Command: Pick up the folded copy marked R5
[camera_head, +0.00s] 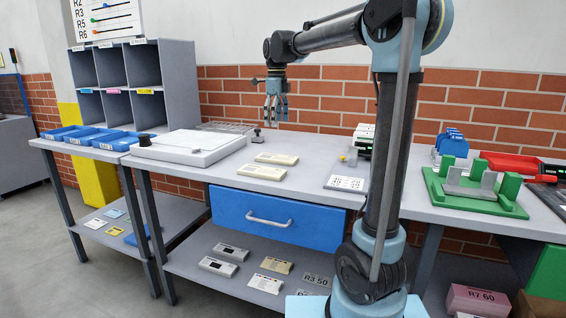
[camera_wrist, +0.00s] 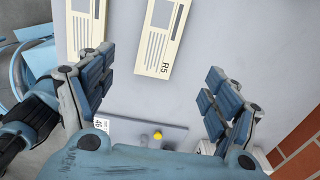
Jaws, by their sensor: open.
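The folded copy marked R5 (camera_wrist: 160,42) is a cream paper bundle lying flat on the grey bench top, its printed R5 end towards the middle of the wrist view. It appears to be the farther of two cream copies in the head view (camera_head: 277,158). A second folded copy (camera_wrist: 87,22) lies beside it, nearer the bench front in the head view (camera_head: 261,173); its mark is not readable. My gripper (camera_head: 276,102) is open and empty, hanging well above the bench over the copies. Its spread fingers also show in the wrist view (camera_wrist: 157,92), with R5 ahead of the gap.
A printed white card (camera_head: 346,183) and a small yellow knob (camera_head: 343,157) are to the right. A brick wall (camera_head: 320,95) closes the back.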

